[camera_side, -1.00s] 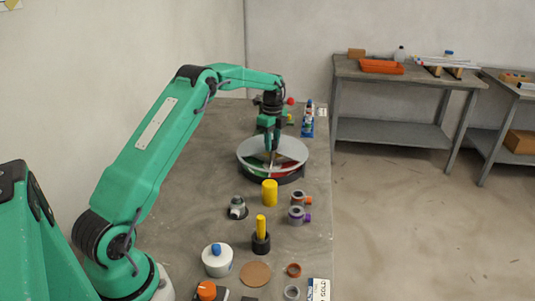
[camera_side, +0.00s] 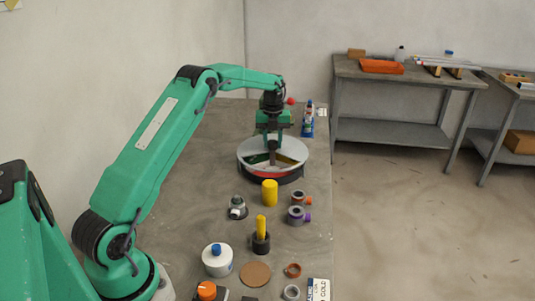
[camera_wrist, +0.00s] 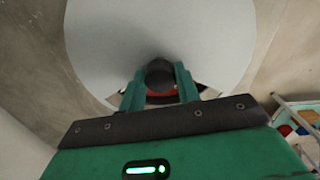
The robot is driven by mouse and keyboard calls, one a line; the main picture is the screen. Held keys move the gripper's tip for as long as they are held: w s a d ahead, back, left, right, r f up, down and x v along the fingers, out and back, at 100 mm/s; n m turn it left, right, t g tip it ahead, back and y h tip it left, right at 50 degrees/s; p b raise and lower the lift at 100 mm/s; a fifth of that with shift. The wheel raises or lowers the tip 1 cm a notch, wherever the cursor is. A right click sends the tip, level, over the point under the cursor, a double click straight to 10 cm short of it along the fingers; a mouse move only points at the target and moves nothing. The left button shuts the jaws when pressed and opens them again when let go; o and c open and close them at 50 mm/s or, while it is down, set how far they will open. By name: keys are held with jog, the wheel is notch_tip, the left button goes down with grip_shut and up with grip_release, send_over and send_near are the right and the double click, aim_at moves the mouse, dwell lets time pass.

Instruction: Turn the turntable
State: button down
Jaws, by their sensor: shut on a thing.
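The turntable (camera_side: 297,148) is a round unit with a light grey top and a dark base, standing on the far half of the bench. Openings in its top show red, green and other coloured parts. In the wrist view its pale disc (camera_wrist: 105,45) fills the upper middle. My gripper (camera_side: 272,158) points down at the middle of the turntable. In the wrist view my gripper (camera_wrist: 160,90) has its fingers on either side of a dark round knob (camera_wrist: 160,72) at the disc's centre, shut on it. The fingers hide part of the knob and the openings.
A yellow cylinder (camera_side: 269,192) stands close in front of the turntable. A blue-and-white bottle (camera_side: 308,120) is behind it to the right. Nearer are a black holder with a yellow peg (camera_side: 261,228), a white pot (camera_side: 217,260) and small rings. The bench left of the turntable is clear.

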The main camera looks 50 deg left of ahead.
jog(key=shift+d+r+m, duration=0.1)
jog(key=shift+m, duration=0.7)
jog(key=c, duration=1)
grip_release()
jog(key=shift+r, duration=3.9)
